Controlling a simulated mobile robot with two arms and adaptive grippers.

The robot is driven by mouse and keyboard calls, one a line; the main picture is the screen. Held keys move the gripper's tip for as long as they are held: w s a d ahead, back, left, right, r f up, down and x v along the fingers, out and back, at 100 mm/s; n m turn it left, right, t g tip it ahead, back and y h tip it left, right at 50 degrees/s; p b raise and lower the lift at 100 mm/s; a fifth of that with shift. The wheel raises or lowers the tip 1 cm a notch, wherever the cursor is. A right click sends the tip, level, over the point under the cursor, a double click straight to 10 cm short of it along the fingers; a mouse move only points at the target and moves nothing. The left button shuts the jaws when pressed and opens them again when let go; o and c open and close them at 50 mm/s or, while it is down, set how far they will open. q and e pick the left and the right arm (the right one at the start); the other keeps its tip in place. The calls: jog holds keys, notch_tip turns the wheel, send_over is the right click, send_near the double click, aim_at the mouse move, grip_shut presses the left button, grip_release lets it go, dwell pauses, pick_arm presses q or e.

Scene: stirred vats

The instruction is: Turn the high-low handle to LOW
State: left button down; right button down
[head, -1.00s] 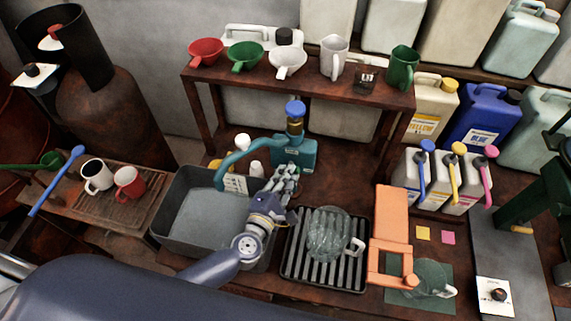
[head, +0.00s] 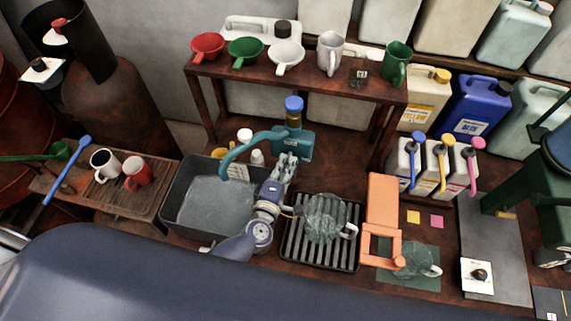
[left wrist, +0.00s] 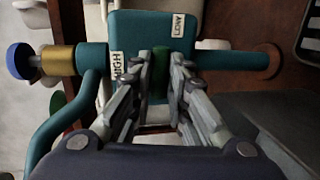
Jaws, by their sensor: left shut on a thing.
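The teal tap body (head: 296,145) stands behind the grey basin, with a blue knob on top and a curved spout to the left. It also shows in the left wrist view (left wrist: 135,25), with a HIGH label (left wrist: 117,66) and a LOW label (left wrist: 179,26). The dark green high-low handle (left wrist: 160,72) is between the fingers of my left gripper (left wrist: 158,85), lying between the two labels. My left gripper is shut on it; in the head view the gripper (head: 286,166) is at the front of the tap body and hides the handle. My right gripper is not in view.
The grey basin (head: 168,195) is left of my left wrist. A black slatted rack (head: 300,245) with a glass jug (head: 325,217) stands close on the right. An orange stand (head: 382,200) is further right. A wooden shelf (head: 225,75) with funnels and jugs rises behind.

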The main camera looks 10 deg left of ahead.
pick_arm(q)
jog(key=c, duration=1.5)
grip_release()
jog(key=shift+c, duration=0.2)
jog(key=v, duration=1.2)
